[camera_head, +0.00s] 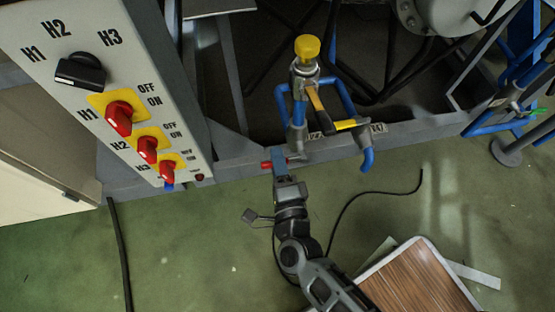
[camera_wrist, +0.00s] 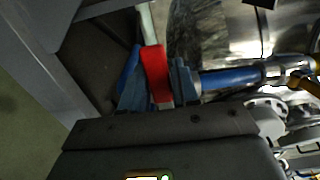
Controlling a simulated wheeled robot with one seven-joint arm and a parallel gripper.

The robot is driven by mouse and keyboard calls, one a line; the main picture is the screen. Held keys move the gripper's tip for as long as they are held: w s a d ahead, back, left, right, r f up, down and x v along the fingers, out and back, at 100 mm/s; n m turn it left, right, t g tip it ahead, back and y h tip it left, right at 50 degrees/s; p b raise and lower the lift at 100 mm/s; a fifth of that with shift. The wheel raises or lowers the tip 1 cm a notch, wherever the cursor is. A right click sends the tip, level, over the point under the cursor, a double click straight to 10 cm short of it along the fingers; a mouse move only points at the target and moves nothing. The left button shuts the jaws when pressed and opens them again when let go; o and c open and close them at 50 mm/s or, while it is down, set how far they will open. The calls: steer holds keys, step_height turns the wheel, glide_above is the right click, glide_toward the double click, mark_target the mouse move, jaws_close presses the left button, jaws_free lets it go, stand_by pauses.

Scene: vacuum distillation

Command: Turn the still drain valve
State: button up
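A red valve handle (camera_wrist: 156,72) shows in the wrist view, taken as the still drain valve's lever. It lies between the two blue fingers of my gripper (camera_wrist: 160,88) and fills the gap between them. A pale rod runs up from behind the handle. In the head view my gripper (camera_head: 279,165) is at the lower front edge of the grey frame, and a red end of the handle (camera_head: 266,166) sticks out to its left. The fingers hide the middle of the handle there, and the valve body is not clearly seen.
A control panel (camera_head: 130,75) with a black knob and red switches stands at left. A yellow-capped valve (camera_head: 307,47) on blue pipes stands just behind my gripper. A black cable (camera_head: 375,195) lies on the green floor, near a wood-topped stool or table (camera_head: 425,275).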

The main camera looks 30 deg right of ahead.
steer(key=o, duration=0.3)
steer(key=shift+p+v, duration=0.65)
steer(key=shift+v, duration=3.25)
steer(key=shift+r, duration=0.1)
